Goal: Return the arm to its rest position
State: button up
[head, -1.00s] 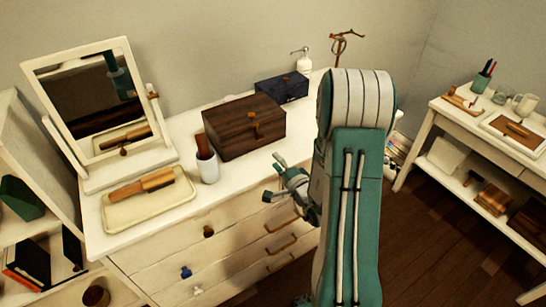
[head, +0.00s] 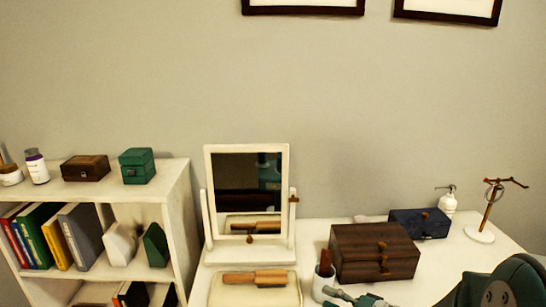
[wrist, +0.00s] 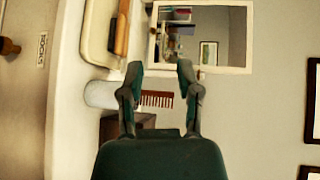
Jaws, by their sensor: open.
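My green arm shows at the lower right of the head view. My gripper (head: 350,298) is at the bottom edge there, partly cut off, in front of the dresser top beside the cup. In the wrist view my gripper (wrist: 160,70) is open, its two dark fingers spread with nothing held between them. Behind the fingers a brown comb (wrist: 157,99) stands in a white cup (wrist: 101,94). I cannot tell the exact gap between the fingers and the comb.
On the white dresser (head: 440,248) are a mirror (head: 208,160), a tray (head: 232,296) with a brush (head: 254,277), a brown box (head: 372,252), a dark blue box (head: 418,223), a pump bottle (head: 447,203) and a jewelry stand (head: 480,234). A bookshelf (head: 178,190) stands left.

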jog(key=s+a+r+n+g+h, duration=0.1)
jog(key=s+a+n+g+h, duration=0.1)
jog(key=s+a+n+g, duration=0.3)
jog(key=s+a+r+n+g+h, duration=0.1)
jog(key=s+g+h, duration=0.15)
jog(key=s, duration=0.45)
jog(key=s+d+r+n+t+h, duration=0.1)
jog(key=s+d+r+t+h, duration=0.2)
jog(key=s+d+r+h, duration=0.2)
jog(key=d+h, duration=0.3)
jog(key=shift+s+d+r+n, duration=0.2)
jog(key=shift+s+d+n, duration=0.05)
jog(key=shift+d+n, duration=0.15)
